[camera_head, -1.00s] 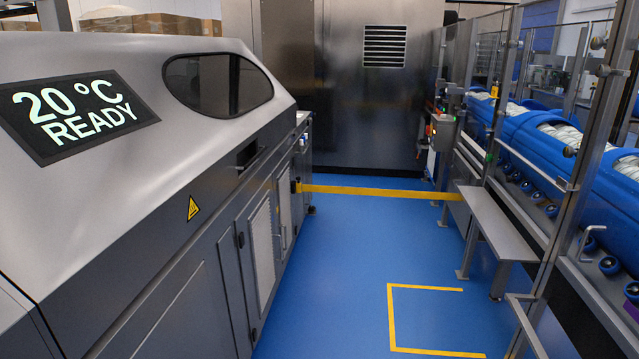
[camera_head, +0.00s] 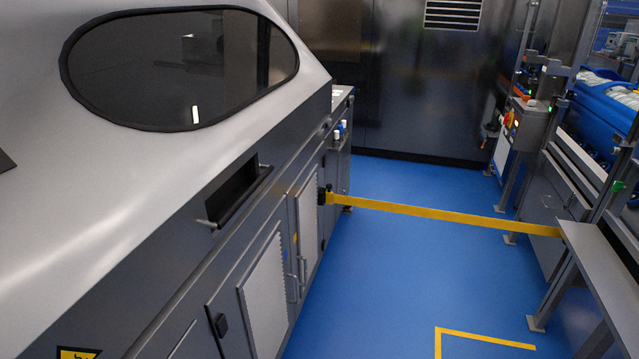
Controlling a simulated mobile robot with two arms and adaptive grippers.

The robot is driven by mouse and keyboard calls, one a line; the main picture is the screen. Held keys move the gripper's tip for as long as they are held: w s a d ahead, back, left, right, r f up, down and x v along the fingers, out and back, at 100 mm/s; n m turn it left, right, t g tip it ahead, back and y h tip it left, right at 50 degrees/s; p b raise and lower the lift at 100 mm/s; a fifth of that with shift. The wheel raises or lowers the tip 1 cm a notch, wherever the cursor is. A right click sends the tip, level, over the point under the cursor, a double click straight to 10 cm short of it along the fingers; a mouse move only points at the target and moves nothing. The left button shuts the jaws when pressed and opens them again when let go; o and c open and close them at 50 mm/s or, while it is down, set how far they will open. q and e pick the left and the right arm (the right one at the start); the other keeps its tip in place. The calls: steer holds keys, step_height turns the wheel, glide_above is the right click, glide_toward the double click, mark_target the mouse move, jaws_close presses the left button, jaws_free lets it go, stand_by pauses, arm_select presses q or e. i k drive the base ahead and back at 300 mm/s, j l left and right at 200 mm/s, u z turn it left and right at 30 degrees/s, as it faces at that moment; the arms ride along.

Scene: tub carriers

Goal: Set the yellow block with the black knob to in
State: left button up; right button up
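I cannot make out a yellow block with a black knob for certain. A yellow strap (camera_head: 440,211) runs across the aisle from a small black fitting (camera_head: 324,195) on the left machine to the right-hand frame. A grey control box (camera_head: 530,122) on the right has a small red and yellow part (camera_head: 509,119), too small to tell its shape. Neither of my grippers is in view.
A large grey machine (camera_head: 190,215) with a dark oval window fills the left. A steel bench (camera_head: 605,262) stands at the right, beside the blue tub line (camera_head: 603,112). A steel cabinet (camera_head: 425,85) closes the back. The blue floor (camera_head: 400,275) before the strap is clear.

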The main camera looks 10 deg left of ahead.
mark_target(329, 194)
steer(key=i+u, duration=0.15)
steer(key=i, duration=0.2)
steer(key=l+u, duration=0.1)
steer(key=u, duration=0.2)
steer(key=i+l+u, duration=0.2)
steer(key=u, duration=0.2)
steer(key=i+l+u, duration=0.15)
steer(key=l+u, duration=0.25)
steer(key=i+l+u, duration=0.1)
steer(key=l+u, duration=0.3)
steer(key=j, duration=0.1)
